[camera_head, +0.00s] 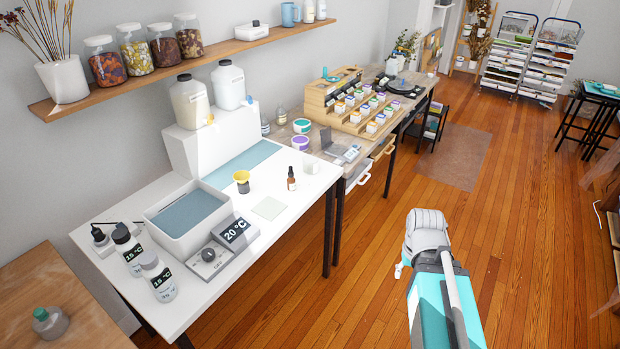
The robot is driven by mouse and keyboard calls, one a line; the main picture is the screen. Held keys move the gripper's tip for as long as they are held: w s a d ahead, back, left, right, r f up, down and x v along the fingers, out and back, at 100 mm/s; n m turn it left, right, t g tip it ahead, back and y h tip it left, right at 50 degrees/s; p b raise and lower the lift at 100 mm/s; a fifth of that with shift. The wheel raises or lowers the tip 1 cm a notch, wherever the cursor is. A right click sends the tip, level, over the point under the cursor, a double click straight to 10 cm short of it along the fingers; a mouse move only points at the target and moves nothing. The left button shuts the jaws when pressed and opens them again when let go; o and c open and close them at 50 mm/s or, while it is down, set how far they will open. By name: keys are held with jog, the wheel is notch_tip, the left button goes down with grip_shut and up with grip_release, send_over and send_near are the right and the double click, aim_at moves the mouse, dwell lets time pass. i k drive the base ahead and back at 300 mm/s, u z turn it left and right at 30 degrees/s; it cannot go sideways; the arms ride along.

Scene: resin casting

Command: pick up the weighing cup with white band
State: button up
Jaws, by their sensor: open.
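A small whitish cup (311,163) stands upright near the right end of the white table (285,222), behind and to the right of a brown dropper bottle (291,182). It looks like a weighing cup, but it is too small to make out a band. A yellow-topped dark cup or funnel (242,182) stands further left. My arm reaches up from the bottom right, over the floor and apart from the table. I cannot make out my gripper's fingers.
A grey-white basin (188,243), a scale-like device (209,259) and a 20 °C display (235,232) occupy the table's front left. Two labelled bottles (158,280) stand beside them. A wooden rack of small jars (322,98) is on the further bench. Wooden floor (360,265) is clear around my arm.

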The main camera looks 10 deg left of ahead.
aim_at(310, 161)
jog(key=k, duration=0.4)
jog(key=u, duration=0.9)
jog(key=i, duration=1.5)
jog(key=z, duration=0.05)
